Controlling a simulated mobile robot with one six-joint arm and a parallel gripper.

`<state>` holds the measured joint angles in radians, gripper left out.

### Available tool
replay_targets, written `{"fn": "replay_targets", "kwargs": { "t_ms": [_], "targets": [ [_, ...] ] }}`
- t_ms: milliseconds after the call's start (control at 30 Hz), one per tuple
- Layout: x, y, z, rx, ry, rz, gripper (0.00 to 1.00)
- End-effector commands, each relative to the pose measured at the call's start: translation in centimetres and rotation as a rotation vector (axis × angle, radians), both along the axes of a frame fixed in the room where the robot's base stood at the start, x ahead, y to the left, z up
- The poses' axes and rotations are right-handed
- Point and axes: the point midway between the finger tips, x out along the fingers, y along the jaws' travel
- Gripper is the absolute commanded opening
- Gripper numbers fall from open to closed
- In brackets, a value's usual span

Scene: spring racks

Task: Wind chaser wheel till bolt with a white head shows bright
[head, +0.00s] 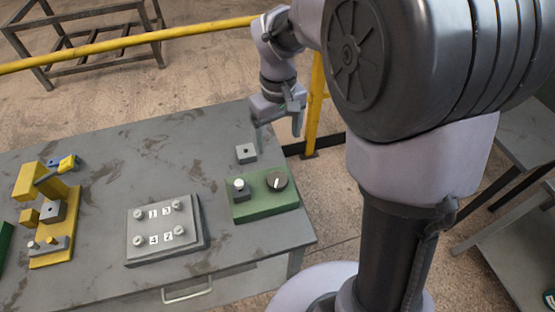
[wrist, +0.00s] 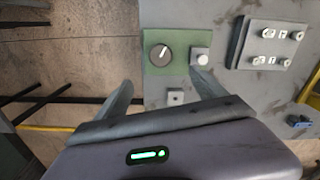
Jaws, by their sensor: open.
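The green base (head: 262,207) stands on the grey table near its right edge. It carries a dark round wheel (head: 276,180) with a white pointer line, and a white-headed bolt (head: 239,184) on a small dark block. In the wrist view the wheel (wrist: 161,55) and the white bolt head (wrist: 202,57) sit side by side on the green base (wrist: 165,33). The head looks plain white; I cannot tell whether it glows. My gripper (head: 277,129) is open and empty, above the table's far right edge behind the base. In the wrist view its fingers (wrist: 162,78) are spread, apart from the wheel.
A small grey block (head: 246,153) with a dark hole lies behind the base. A grey plate (head: 163,229) with several numbered bolts stands left of it. A yellow fixture (head: 55,222) is farther left. A yellow rail (head: 130,41) runs behind the table.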

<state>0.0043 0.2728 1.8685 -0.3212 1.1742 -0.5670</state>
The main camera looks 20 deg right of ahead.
Motion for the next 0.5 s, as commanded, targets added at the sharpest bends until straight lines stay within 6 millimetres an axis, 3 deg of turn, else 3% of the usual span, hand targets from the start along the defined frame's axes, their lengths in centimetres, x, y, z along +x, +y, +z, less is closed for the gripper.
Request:
{"fn": "replay_targets", "kwargs": {
  "t_ms": [167, 500],
  "targets": [
    [-0.1, 0.0, -1.9, 0.001, 0.002, 0.139, 0.80],
    [-0.2, 0.0, -12.2, 0.000, 0.004, 0.134, 0.80]
  ]
}}
